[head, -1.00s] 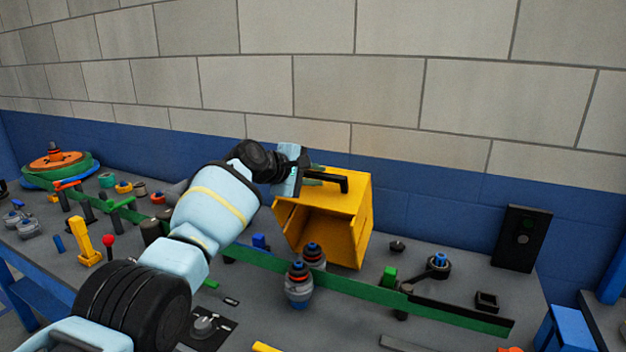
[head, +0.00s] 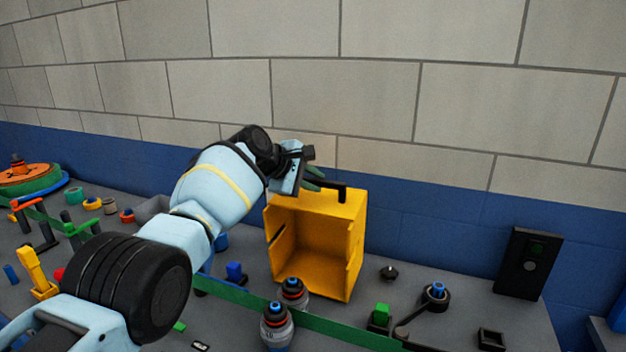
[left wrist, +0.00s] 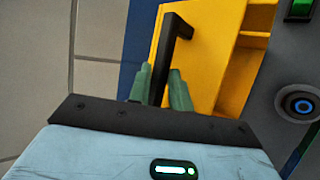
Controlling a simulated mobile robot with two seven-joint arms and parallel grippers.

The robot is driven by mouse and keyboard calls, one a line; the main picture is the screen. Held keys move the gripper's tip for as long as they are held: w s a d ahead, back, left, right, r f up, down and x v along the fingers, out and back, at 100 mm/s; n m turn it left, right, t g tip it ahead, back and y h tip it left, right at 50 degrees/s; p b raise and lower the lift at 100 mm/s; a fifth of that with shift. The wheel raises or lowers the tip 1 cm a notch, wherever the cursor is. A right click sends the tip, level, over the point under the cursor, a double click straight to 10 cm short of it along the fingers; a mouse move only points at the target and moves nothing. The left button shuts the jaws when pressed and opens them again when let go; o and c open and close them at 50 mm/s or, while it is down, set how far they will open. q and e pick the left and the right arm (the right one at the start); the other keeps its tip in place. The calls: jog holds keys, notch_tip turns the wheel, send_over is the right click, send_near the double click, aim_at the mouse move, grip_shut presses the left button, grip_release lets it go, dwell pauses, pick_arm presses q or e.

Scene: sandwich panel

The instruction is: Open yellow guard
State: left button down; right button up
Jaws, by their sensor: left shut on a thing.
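The yellow guard (head: 352,235) is a box-like hood at the back of the bench, in front of the blue wall band. Its hollow inside faces me in the head view. A black bar handle (head: 341,192) is on its top face. My left gripper (head: 317,182) is at the handle. In the left wrist view, the green fingers of my left gripper (left wrist: 160,82) are on either side of the black handle (left wrist: 172,50), shut on it. The yellow guard (left wrist: 218,60) fills the middle there. My right gripper is not in view.
Two grey knobs with orange and blue rings (head: 277,325) stand in front of the guard by a green rail (head: 335,327). A black switch box (head: 528,263) is at the right. A yellow lever (head: 36,272) and a green-orange disc stack (head: 28,177) are at the left.

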pick_arm(q)
jog(key=shift+w+r, duration=0.1)
jog(key=shift+r, duration=0.7)
jog(key=c, duration=1.5)
grip_release()
jog(key=shift+o, duration=0.5)
jog(key=shift+f, duration=0.2)
jog(key=shift+f, duration=0.25)
